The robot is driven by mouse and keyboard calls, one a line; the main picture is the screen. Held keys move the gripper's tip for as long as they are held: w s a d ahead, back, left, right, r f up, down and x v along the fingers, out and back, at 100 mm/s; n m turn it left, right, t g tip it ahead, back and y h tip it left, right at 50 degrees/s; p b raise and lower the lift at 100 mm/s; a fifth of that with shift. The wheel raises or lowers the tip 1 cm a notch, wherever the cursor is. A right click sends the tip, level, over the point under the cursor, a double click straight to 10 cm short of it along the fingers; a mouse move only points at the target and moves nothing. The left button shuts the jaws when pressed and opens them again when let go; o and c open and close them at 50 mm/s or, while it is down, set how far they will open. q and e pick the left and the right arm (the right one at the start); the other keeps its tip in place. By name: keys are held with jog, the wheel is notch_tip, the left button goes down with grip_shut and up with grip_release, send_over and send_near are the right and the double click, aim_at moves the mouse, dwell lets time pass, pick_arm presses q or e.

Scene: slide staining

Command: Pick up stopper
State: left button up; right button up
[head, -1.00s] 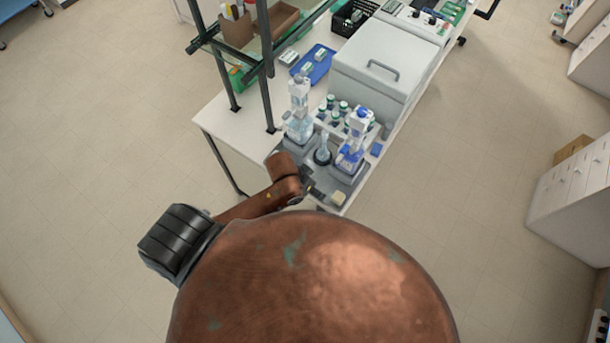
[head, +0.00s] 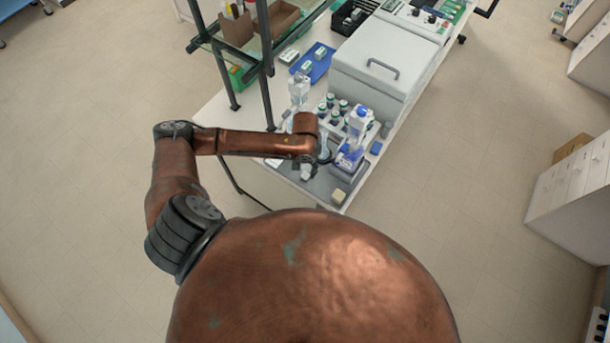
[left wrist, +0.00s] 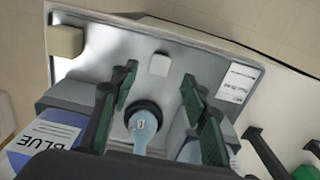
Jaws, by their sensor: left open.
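My left gripper (left wrist: 157,92) is open, its two green-padded fingers apart, above the grey staining tray (left wrist: 205,72). In the left wrist view a small pale-blue clear vessel (left wrist: 143,128) stands in a dark round ring between the fingers and does not look gripped. A small white block (left wrist: 159,64) lies on the tray beyond the fingertips; I cannot tell whether it or the vessel's top is the stopper. My right gripper is not in view.
A blue-labelled bottle (left wrist: 45,135) stands close beside the gripper; it also shows in the head view (head: 355,135). A clear bottle (head: 299,90) stands on the other side. A yellow sponge (head: 339,196) lies near the tray edge. Several small capped bottles and a white box (head: 385,75) are behind.

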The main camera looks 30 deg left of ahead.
aim_at(305, 175)
pick_arm(q)
jog(key=shift+w+f+p, duration=0.15)
jog(key=shift+f+p, duration=0.4)
jog(key=shift+f, duration=2.25)
jog(key=shift+c, duration=0.7)
jog(key=c, duration=0.8)
jog(key=shift+r, duration=0.1)
